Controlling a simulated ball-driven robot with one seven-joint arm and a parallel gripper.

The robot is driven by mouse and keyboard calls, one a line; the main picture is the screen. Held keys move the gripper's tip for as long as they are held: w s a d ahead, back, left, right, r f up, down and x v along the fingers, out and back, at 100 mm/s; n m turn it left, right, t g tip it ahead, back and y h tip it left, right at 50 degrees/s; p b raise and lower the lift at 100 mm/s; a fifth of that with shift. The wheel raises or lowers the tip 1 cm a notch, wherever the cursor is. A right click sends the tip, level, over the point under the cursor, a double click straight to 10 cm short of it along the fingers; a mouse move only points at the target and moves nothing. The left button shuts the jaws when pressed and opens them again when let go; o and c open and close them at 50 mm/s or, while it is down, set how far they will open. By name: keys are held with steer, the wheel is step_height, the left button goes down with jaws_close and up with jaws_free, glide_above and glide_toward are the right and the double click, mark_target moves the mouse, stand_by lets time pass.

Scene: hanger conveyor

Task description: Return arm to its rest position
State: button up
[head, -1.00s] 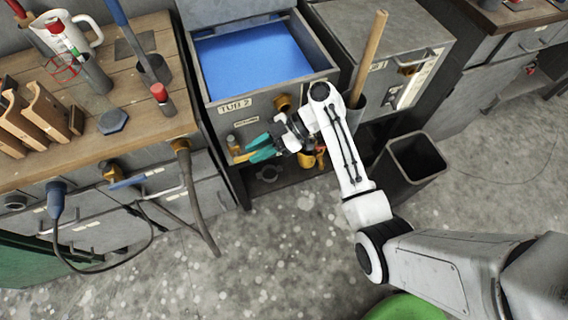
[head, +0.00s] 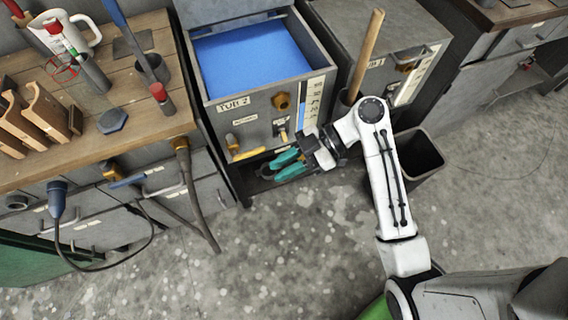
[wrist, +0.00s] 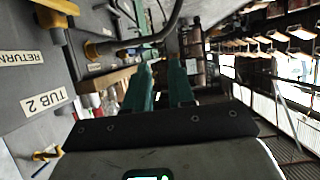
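My gripper (head: 288,166) has teal fingers and is at the end of my white arm, in front of the lower front of the tub labelled TUB 2 (head: 238,104). In the wrist view my gripper (wrist: 168,78) shows its two teal fingers apart, with a gap between them and nothing held. The fingers point toward the left in the head view. The arm bends up from the lower right, with its wrist close to the tub's right front corner.
TUB 2 holds blue liquid or a blue surface (head: 252,58). A yellow-handled valve (head: 245,150) sits on its front. A dark bin (head: 418,158) stands right of the arm. A wooden workbench (head: 60,118) with tools is at left. Speckled floor in front is open.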

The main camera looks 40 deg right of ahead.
stand_by(0.4)
steer(key=s+d+f+m+g+h, duration=0.2)
steer(key=s+f+m+h, duration=0.4)
steer(key=s+f+m, duration=0.15)
steer(key=s+d+m+g+h, duration=0.1)
steer(key=s+d+m+h, duration=0.4)
steer(key=s+m+h, duration=0.1)
steer(key=shift+s+d+r+m+h, duration=0.2)
steer(key=shift+s+r+m+h, duration=0.15)
steer(key=shift+s+m, duration=0.5)
steer(key=shift+s, duration=0.15)
